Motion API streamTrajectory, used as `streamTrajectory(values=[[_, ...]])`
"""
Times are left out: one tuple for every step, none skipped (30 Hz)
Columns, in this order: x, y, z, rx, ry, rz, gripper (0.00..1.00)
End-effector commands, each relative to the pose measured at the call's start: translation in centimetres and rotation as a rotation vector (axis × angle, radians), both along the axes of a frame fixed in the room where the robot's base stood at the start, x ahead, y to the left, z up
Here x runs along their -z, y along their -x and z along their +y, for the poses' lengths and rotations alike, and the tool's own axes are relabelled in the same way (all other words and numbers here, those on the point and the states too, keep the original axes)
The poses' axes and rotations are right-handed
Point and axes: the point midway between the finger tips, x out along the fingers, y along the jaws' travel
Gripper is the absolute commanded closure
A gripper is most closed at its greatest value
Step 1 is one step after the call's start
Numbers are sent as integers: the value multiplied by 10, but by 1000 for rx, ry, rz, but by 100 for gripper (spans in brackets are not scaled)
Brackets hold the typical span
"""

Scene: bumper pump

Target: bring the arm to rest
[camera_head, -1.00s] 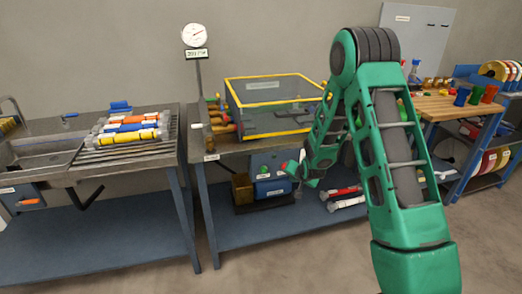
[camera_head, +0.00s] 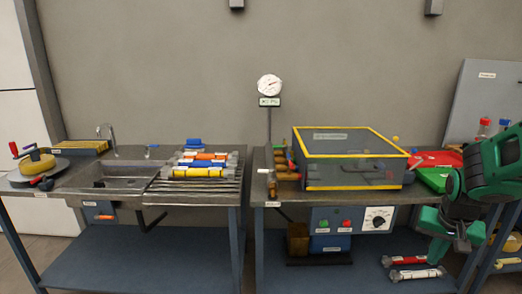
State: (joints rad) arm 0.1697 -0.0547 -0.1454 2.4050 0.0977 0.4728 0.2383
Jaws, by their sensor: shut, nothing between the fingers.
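My green arm (camera_head: 490,172) is at the right edge of the view, partly cut off by the frame. Its end hangs low in front of the right end of the middle bench. My gripper (camera_head: 462,243) is small and dark there, pointing down, shut with nothing in it. It looks apart from the bench and the things on it, though its exact distance is hard to tell.
The middle bench carries a yellow-edged clear box (camera_head: 350,160) and a round gauge (camera_head: 269,86) on a post. The left bench has a sink (camera_head: 105,177) and a rack with coloured cylinders (camera_head: 195,172). Red and white cylinders (camera_head: 415,274) lie on the lower shelf.

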Motion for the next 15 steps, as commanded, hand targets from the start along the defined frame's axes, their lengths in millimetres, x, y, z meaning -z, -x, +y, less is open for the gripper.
streamTrajectory(values=[[-10,21,0,2,-7,20,100],[-14,34,1,-2,-12,38,100],[-19,52,3,-3,-22,62,100],[-22,65,4,-6,-29,78,100],[-26,78,6,-8,-38,95,100],[-29,96,9,-11,-51,118,100],[-32,109,11,-13,-60,135,100],[-35,122,13,-17,-71,151,100],[-38,138,17,-22,-85,170,100],[-40,150,20,-26,-96,184,100],[-41,160,23,-30,-107,196,100],[-43,174,27,-35,-120,212,100],[-44,183,29,-37,-130,222,100],[-45,190,32,-41,-139,232,100],[-46,199,35,-45,-149,243,100]])
